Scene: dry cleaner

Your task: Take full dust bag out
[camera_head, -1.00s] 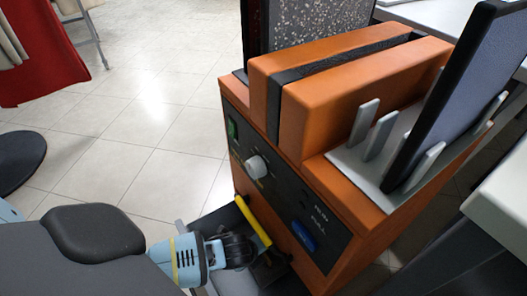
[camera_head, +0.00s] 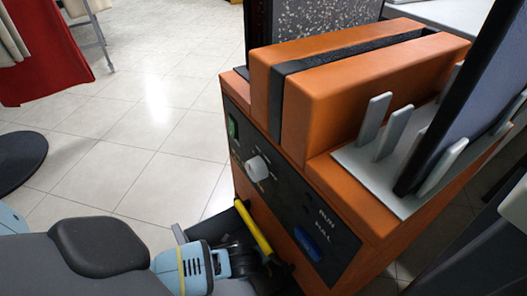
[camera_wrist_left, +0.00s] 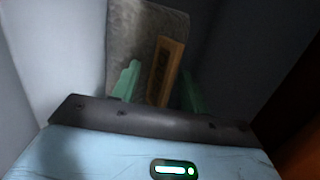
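The orange machine (camera_head: 350,110) stands with its black drawer (camera_head: 214,226) pulled open low on the front, a yellow bar (camera_head: 253,227) along the drawer's edge. My left gripper (camera_wrist_left: 160,88) reaches down into the drawer; its fingertips are hidden in the head view. In the left wrist view a grey, fabric-like dust bag (camera_wrist_left: 130,35) lies ahead, with a tan tab (camera_wrist_left: 165,70) standing out of it. My two green fingers are apart, one on each side of the tab, with a gap visible at the left finger. My right gripper is not in view.
Pale drawer-like walls (camera_wrist_left: 45,55) flank the gripper closely. The machine's front carries a white knob (camera_head: 257,168) and a blue button (camera_head: 307,243). Grey upright tabs (camera_head: 375,118) and a dark panel stand on the right. Open tiled floor (camera_head: 150,150) lies to the left.

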